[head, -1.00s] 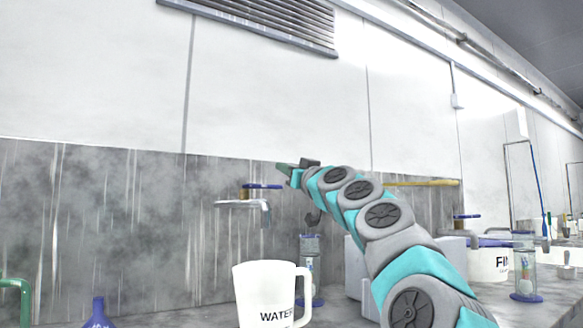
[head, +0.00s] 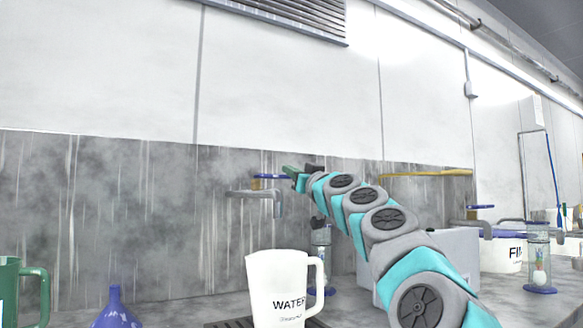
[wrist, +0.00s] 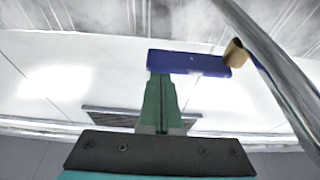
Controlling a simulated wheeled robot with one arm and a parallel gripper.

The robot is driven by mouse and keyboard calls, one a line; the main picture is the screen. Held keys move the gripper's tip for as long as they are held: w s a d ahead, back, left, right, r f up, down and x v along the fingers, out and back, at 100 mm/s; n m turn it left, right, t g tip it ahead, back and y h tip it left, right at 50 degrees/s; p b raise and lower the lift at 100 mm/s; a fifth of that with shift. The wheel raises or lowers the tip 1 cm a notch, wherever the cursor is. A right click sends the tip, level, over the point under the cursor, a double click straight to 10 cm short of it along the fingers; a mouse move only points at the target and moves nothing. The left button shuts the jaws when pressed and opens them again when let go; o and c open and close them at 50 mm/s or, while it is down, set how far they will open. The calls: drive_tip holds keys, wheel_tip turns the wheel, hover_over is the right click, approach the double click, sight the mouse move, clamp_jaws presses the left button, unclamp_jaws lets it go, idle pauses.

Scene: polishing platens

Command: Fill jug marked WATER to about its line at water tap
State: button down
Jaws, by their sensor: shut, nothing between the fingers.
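The white jug marked WATER (head: 268,285) stands upright on the bench, below the water tap's spout (head: 277,205) in the head view. Its level line and inside cannot be made out, and no stream shows at the spout. The tap's blue lever handle (head: 268,177) sits above the spout; in the wrist view the blue lever (wrist: 205,64) is on a brass stem beside the chrome pipe (wrist: 268,65). My gripper (head: 287,170) is shut and empty, its green fingers (wrist: 160,76) at the lever's left end in the wrist view. Whether they touch it is unclear.
A blue funnel (head: 115,312) and a green jug (head: 12,290) stand at the left. A clear cylinder (head: 320,262) stands behind the WATER jug. A grey box (head: 455,255), another tap (head: 480,225) and a white tub (head: 500,256) are at the right.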

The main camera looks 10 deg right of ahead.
drive_tip(key=shift+f, duration=0.15)
wheel_tip(320, 180, down, 3)
drive_tip(key=m+h+b, duration=0.1)
drive_tip(key=m+h, duration=0.1)
drive_tip(key=m, duration=0.3)
drive_tip(key=shift+r, duration=0.3)
wheel_tip(320, 180, up, 4)
drive_tip(key=d+p, duration=0.1)
drive_tip(key=p, duration=0.2)
drive_tip(key=b+v, duration=0.3)
drive_tip(key=v, duration=0.6)
drive_tip(key=shift+s+f, duration=0.2)
drive_tip(key=shift+f, duration=0.3)
